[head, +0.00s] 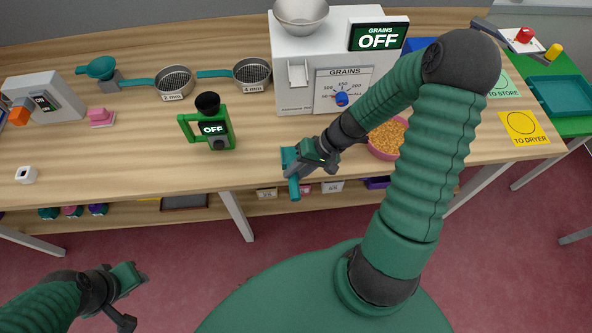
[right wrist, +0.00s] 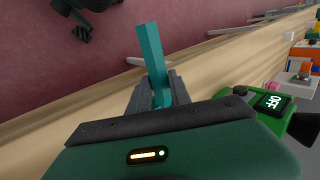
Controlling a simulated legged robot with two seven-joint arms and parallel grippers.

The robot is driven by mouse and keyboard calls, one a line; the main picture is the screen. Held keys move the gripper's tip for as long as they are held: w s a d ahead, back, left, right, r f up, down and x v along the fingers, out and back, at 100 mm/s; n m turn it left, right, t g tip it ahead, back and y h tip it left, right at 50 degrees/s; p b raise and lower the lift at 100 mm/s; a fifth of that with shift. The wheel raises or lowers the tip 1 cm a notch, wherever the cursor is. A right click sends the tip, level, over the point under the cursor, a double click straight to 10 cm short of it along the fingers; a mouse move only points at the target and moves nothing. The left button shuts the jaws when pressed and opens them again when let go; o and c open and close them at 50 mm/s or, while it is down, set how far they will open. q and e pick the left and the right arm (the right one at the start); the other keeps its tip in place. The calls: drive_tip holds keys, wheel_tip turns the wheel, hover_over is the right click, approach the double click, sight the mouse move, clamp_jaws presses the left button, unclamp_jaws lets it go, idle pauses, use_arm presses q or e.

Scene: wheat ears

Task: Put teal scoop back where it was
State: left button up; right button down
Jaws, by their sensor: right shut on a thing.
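My right gripper (head: 301,165) is shut on the teal scoop (head: 293,186), over the front edge of the table. In the right wrist view its teal handle (right wrist: 151,55) stands up from between the two dark fingers (right wrist: 158,92). The scoop's bowl is not clear in either view. My left gripper (head: 128,298) is open and empty, low at the left, off the table.
A pink bowl of grain (head: 387,138) stands right of the right gripper. A green meter reading OFF (head: 214,128) stands to its left. Behind are the white grains machine (head: 292,62), two teal-handled sieves (head: 174,82) and a teal cup (head: 101,68) on a grey block.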

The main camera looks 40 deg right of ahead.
drive_tip(key=shift+d+f, duration=0.1)
drive_tip(key=c, duration=1.5)
unclamp_jaws()
drive_tip(key=o, duration=0.3)
drive_tip(key=shift+a, duration=0.2)
